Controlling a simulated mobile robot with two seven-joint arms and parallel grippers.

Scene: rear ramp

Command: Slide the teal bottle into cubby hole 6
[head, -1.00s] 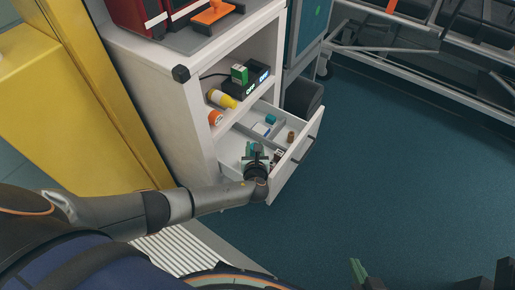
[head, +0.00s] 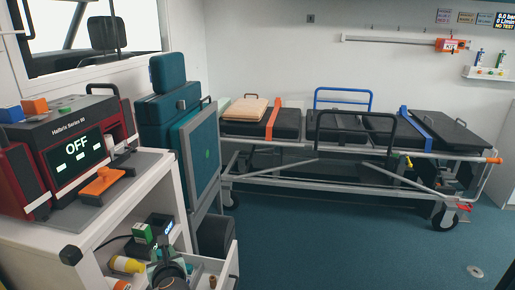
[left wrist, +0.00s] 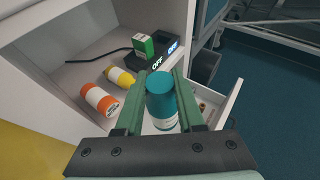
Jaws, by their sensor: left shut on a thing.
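The teal bottle (left wrist: 161,100), with a white label low on its side, stands between the green fingers of my left gripper (left wrist: 158,95) in the left wrist view. The gripper is shut on it, above the open drawer (left wrist: 226,108). In the head view my left gripper (head: 168,268) is at the bottom edge, in front of the cabinet shelf, and the bottle is hard to make out there. My right gripper is not in view. I cannot make out any numbered cubby hole in these views.
On the shelf are an orange-and-white bottle (left wrist: 99,101), a yellow bottle (left wrist: 120,79), a green-and-white box (left wrist: 143,46) and black devices marked OFF. A monitor (head: 70,150) stands on the cabinet top. A stretcher (head: 330,125) stands at the back, with clear blue floor before it.

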